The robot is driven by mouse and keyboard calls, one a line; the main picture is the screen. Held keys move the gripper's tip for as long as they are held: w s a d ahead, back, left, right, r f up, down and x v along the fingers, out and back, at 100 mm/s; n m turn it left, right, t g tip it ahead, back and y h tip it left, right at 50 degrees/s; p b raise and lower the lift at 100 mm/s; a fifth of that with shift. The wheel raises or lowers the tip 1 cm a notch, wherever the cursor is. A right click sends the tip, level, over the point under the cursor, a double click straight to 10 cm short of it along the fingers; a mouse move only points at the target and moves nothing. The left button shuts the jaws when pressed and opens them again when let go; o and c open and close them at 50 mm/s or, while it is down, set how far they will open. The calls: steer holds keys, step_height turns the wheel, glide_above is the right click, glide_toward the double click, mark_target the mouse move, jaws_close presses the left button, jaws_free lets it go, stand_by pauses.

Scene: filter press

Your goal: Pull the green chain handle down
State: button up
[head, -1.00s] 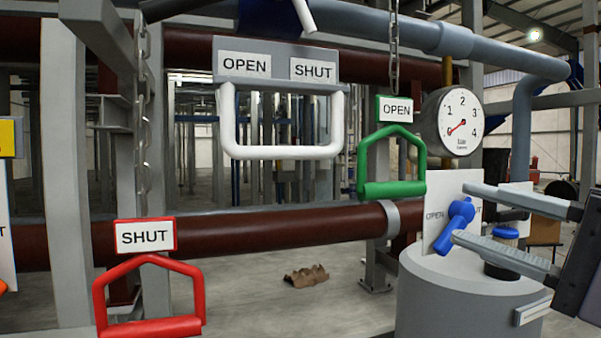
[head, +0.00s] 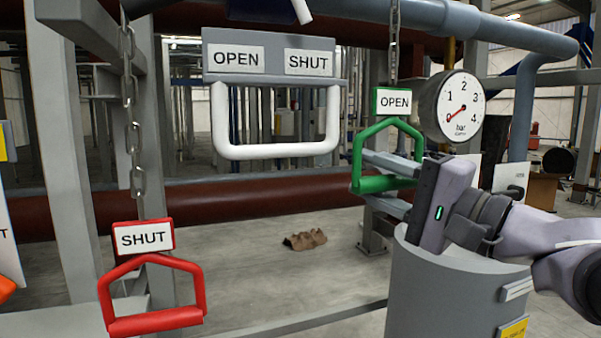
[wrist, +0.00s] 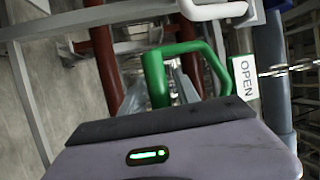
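The green chain handle (head: 382,184) hangs below a green-framed OPEN sign (head: 394,101) on a chain, right of centre in the head view. It also shows in the wrist view (wrist: 155,80), ahead of my gripper. My gripper (head: 367,178) is open. In the head view its fingers point left, one above and one below the handle's bottom bar. The bar appears between the fingers, with a gap on each side. I cannot tell whether either finger touches it. In the wrist view the gripper body hides most of the fingers.
A red handle (head: 152,321) under a SHUT sign (head: 143,238) hangs at the lower left. A white bar handle (head: 277,151) sits under an OPEN/SHUT plate. A pressure gauge (head: 460,106) is close right of the green handle. A grey cylinder (head: 425,290) stands below my gripper.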

jaws_close()
stand_by(1.2)
